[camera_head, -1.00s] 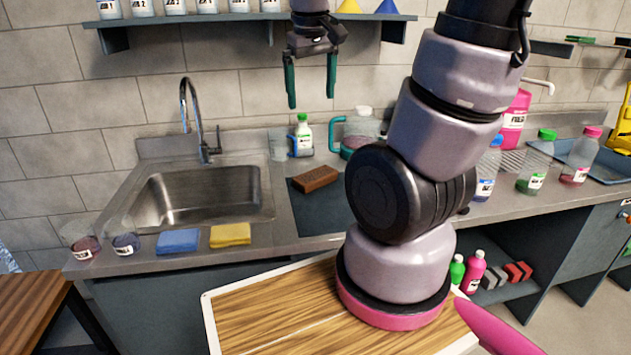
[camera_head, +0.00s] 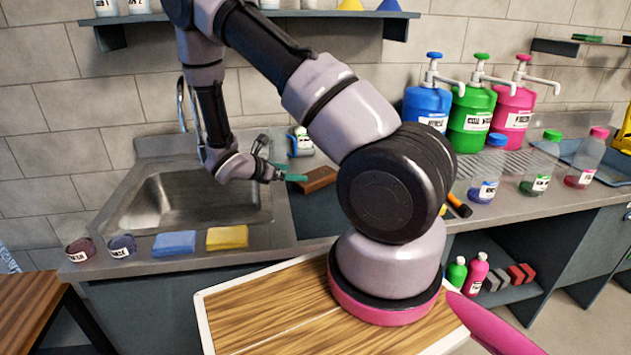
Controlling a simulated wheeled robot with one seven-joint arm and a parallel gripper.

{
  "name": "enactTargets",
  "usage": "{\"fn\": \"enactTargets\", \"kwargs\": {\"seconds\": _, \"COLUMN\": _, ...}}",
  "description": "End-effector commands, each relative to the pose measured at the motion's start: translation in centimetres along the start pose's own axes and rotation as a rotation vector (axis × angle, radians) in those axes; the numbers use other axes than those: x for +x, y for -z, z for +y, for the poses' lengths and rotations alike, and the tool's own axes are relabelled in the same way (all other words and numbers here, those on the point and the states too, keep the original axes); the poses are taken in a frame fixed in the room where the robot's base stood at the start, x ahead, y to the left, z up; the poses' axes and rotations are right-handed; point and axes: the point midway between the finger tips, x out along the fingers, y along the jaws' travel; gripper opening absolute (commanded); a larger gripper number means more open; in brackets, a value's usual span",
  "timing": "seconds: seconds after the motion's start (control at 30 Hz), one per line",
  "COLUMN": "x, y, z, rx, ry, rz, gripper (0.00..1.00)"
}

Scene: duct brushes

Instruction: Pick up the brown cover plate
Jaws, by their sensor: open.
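The brown cover plate (camera_head: 319,179) looks like a brown, brick-shaped piece on the dark mat (camera_head: 311,215) right of the sink. My gripper (camera_head: 284,170) is low beside its left end, with its green fingers pointing right toward it. The gripper is open. One fingertip appears very close to the plate's left end; I cannot tell whether they touch. My arm hides part of the mat and counter to the right of the plate.
The sink (camera_head: 165,215) lies under my forearm. A labelled bottle (camera_head: 301,143) stands behind the plate. A blue sponge (camera_head: 174,243) and a yellow sponge (camera_head: 227,237) lie on the front edge. Pump containers (camera_head: 472,122) stand at the right.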

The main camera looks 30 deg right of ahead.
Motion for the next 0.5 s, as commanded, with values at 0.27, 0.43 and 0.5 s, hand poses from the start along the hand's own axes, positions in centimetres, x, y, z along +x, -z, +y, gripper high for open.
{"fn": "enactTargets", "kwargs": {"seconds": 0.27, "x": 3.7, "y": 0.7, "z": 0.2, "rx": -0.040, "ry": -0.015, "rz": -0.014, "gripper": 1.00}}
{"fn": "enactTargets", "kwargs": {"seconds": 0.43, "x": 5.6, "y": 0.7, "z": 0.3, "rx": -0.039, "ry": -0.017, "rz": -0.013, "gripper": 1.00}}
{"fn": "enactTargets", "kwargs": {"seconds": 0.5, "x": 6.0, "y": 0.7, "z": 0.3, "rx": -0.038, "ry": -0.016, "rz": -0.013, "gripper": 1.00}}
